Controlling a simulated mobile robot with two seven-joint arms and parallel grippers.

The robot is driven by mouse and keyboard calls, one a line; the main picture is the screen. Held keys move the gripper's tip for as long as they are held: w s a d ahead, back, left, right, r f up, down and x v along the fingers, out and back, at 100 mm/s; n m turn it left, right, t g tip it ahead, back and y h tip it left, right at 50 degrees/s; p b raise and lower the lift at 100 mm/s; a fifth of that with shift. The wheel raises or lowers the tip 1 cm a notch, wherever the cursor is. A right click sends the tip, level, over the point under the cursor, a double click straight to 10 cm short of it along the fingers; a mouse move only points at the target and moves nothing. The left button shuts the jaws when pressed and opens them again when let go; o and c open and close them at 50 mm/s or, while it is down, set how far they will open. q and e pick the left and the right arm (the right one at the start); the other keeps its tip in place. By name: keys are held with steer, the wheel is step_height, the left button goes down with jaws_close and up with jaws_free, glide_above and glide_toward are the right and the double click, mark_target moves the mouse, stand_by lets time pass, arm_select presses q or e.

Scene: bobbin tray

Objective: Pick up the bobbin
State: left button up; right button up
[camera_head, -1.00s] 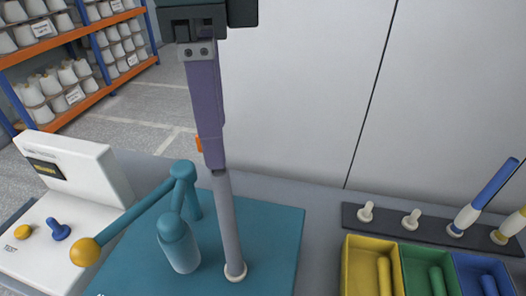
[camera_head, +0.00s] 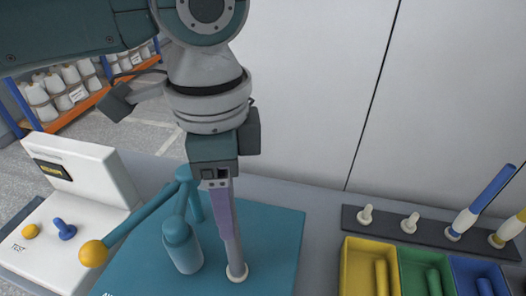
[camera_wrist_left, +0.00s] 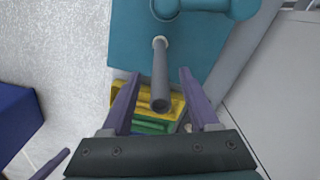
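A tall grey bobbin (camera_head: 236,258) stands upright on a cream foot on the teal plate (camera_head: 275,235). In the left wrist view the bobbin (camera_wrist_left: 160,78) points up toward the camera, between the two purple fingers. My left gripper (camera_head: 222,208) comes from above with its fingers pointing down along the bobbin, hiding its upper part in the head view. In the left wrist view the gripper (camera_wrist_left: 158,92) is open, with a visible gap on both sides of the bobbin.
A teal press with a yellow ball handle (camera_head: 93,254) stands just left of the bobbin. A white tester (camera_head: 75,180) is at the left. Yellow (camera_head: 348,262), green and blue bins and a dark peg rack (camera_head: 385,222) are at the right.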

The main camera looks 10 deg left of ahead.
arm_select(q)
jaws_close()
stand_by(1.2)
